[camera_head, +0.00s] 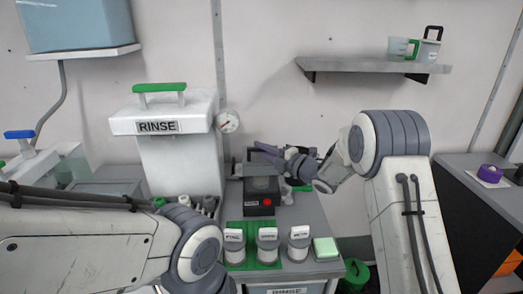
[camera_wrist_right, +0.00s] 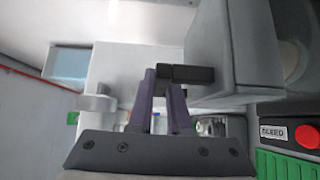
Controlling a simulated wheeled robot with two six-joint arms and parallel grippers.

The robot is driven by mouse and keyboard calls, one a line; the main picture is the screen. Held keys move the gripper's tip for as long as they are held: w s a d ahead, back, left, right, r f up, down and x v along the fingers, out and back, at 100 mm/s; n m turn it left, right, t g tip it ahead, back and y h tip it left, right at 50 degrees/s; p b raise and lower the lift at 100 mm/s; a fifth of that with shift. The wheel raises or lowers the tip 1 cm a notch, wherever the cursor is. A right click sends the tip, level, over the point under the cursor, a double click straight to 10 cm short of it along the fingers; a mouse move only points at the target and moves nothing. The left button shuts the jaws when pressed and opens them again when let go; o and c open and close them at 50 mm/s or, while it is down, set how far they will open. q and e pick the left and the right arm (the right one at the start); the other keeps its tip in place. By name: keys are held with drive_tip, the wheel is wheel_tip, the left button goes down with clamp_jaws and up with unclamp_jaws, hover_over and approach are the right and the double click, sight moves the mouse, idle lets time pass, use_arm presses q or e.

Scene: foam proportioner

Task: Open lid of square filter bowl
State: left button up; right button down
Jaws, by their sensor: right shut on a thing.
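The square filter bowl (camera_head: 259,205) is a dark box with a red button, on the grey bench in the head view. In the right wrist view its red button (camera_wrist_right: 305,136) and BLEED label show at the right. Its grey lid (camera_wrist_right: 235,45) stands tilted up from the body, with a round dark opening partly visible beside it. My left gripper is out of view.
A white RINSE tank (camera_head: 178,150) with a green handle stands left of the bowl. Several white-capped jars (camera_head: 267,240) and a green sponge (camera_head: 325,247) sit in front. A wall shelf (camera_head: 370,67) with cups hangs above right.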

idle(0.3)
drive_tip(key=shift+w+r+p, duration=0.15)
drive_tip(key=shift+r+p, duration=0.15)
drive_tip(key=shift+p, duration=0.15)
drive_tip(key=w+r+m+g+h+p, duration=0.1)
drive_tip(key=w+r+p, duration=0.1)
drive_tip(key=p, duration=0.4)
drive_tip(key=w+r+m+g+h+p, duration=0.1)
drive_tip(key=w+r+m+g+p, duration=0.1)
drive_tip(key=p, duration=0.5)
drive_tip(key=shift+w+r, duration=0.1)
drive_tip(key=shift+w, duration=0.25)
drive_tip(key=shift+w+p, duration=0.4)
drive_tip(key=shift+p, duration=0.1)
drive_tip(key=shift+w, duration=0.45)
